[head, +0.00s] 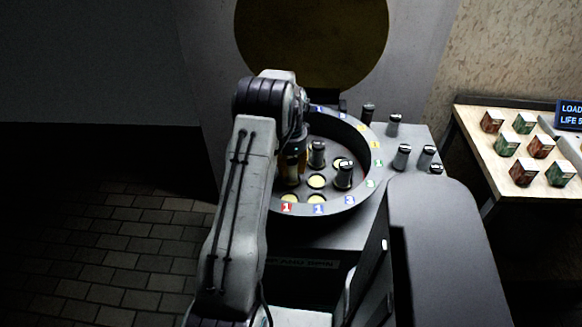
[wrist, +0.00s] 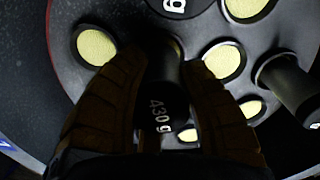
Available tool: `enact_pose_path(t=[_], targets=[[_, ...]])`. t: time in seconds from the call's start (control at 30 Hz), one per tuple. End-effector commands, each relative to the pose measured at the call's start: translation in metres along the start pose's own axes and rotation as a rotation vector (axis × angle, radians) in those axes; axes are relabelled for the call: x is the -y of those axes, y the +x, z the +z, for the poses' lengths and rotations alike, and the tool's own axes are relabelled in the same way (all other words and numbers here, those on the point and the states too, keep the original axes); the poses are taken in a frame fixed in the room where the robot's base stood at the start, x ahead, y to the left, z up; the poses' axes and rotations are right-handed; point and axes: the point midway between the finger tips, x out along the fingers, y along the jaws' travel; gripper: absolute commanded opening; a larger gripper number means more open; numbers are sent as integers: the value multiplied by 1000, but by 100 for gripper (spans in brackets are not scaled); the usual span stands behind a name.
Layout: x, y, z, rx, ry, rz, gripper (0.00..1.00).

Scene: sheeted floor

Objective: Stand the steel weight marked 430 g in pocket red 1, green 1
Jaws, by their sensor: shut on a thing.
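My gripper (wrist: 165,105) is shut on a dark cylindrical weight (wrist: 164,112) whose marking reads 430 g in the wrist view. In the head view my gripper (head: 292,166) is over the left part of the round grey tray (head: 366,188), and my arm hides much of that side. Whether the weight's lower end is above or inside a pocket cannot be told. The tray has round yellow-bottomed pockets, including one left of the fingers (wrist: 96,46). A red label 1 (head: 287,206) and coloured number labels mark the rim. Which pocket is red 1, green 1 is unclear.
Two weights stand in the tray, one near the middle (head: 317,154) and one right of it (head: 345,175). Several more, such as this one (head: 401,157), stand on the grey top outside the rim. A table with small boxes (head: 523,172) is at right.

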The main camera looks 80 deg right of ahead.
Motion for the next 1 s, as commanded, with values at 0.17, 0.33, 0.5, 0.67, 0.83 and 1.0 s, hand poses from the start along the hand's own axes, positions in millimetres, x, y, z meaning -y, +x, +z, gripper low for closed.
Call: enact_pose_path(t=[0.17, 0.33, 0.5, 0.67, 0.83, 1.0], targets=[[0, 2, 0, -1, 0, -2, 1], [0, 4, 0, -1, 0, -2, 1], [0, 6, 0, -1, 0, -2, 1], [0, 8, 0, -1, 0, -2, 1], [0, 10, 0, -1, 0, -2, 1], [1, 11, 0, -1, 0, -2, 41]])
